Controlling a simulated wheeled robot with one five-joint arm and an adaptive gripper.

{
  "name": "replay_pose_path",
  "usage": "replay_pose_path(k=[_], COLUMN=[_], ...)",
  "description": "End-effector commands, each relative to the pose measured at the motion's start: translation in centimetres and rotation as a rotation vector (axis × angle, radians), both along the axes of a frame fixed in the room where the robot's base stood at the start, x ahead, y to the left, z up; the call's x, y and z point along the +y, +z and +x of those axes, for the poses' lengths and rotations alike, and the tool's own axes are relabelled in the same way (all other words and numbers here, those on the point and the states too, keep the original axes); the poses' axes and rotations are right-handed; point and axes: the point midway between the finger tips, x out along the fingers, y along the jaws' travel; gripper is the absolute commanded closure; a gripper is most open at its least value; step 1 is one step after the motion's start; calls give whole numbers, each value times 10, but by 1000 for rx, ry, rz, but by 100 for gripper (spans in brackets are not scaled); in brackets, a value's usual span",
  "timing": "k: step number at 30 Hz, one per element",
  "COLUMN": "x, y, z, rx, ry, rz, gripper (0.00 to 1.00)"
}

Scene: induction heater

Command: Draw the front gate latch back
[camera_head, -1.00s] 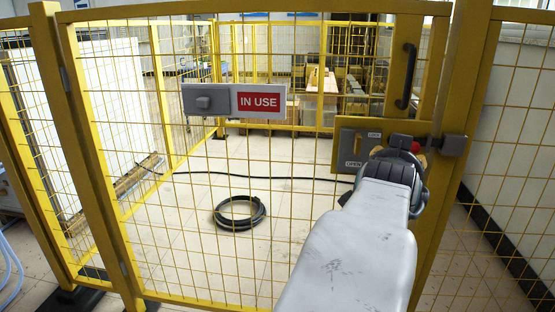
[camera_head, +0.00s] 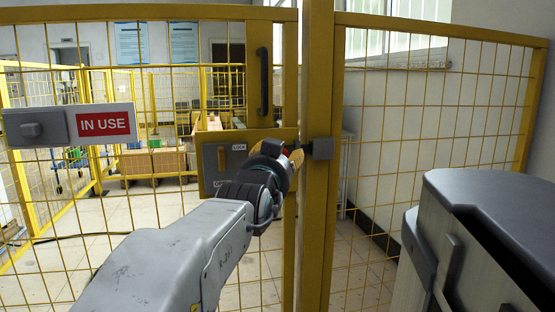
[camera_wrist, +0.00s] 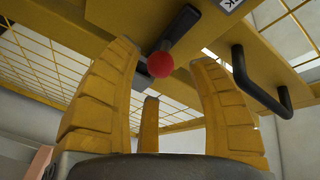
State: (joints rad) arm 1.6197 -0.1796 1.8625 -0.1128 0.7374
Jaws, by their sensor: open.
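The front gate (camera_head: 225,13) is a yellow mesh frame and stands shut against its post (camera_head: 317,200). Its latch plate (camera_head: 211,160) is grey on a yellow panel, with a LOCK label at the top; its lower part is partly hidden by my arm. In the wrist view, the latch's red ball knob (camera_wrist: 160,65) sits on a dark rod. My gripper (camera_wrist: 172,75) is open, with yellow fingers on both sides of the knob and a gap on each side. In the head view, my gripper (camera_head: 287,160) is at the latch, mostly hidden behind my wrist.
A black pull handle (camera_head: 263,81) is above the latch; it also shows right of my fingers in the wrist view (camera_wrist: 262,85). A grey box with an IN USE sign (camera_head: 104,124) hangs on the gate. A mesh fence panel (camera_head: 440,110) continues right of the post.

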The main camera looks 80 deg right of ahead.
Motion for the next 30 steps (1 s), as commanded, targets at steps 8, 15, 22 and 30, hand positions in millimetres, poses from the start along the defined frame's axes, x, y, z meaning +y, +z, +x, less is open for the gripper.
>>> replay_pose_path(k=[8,15,22,30], x=[-27,-34,-35,-34], y=[-1,0,0,0], z=[-1,-1,-1,-1], rx=[1,1,1,1], ry=[1,1,1,1], rz=[1,0,1,1], gripper=[46,46,46,66])
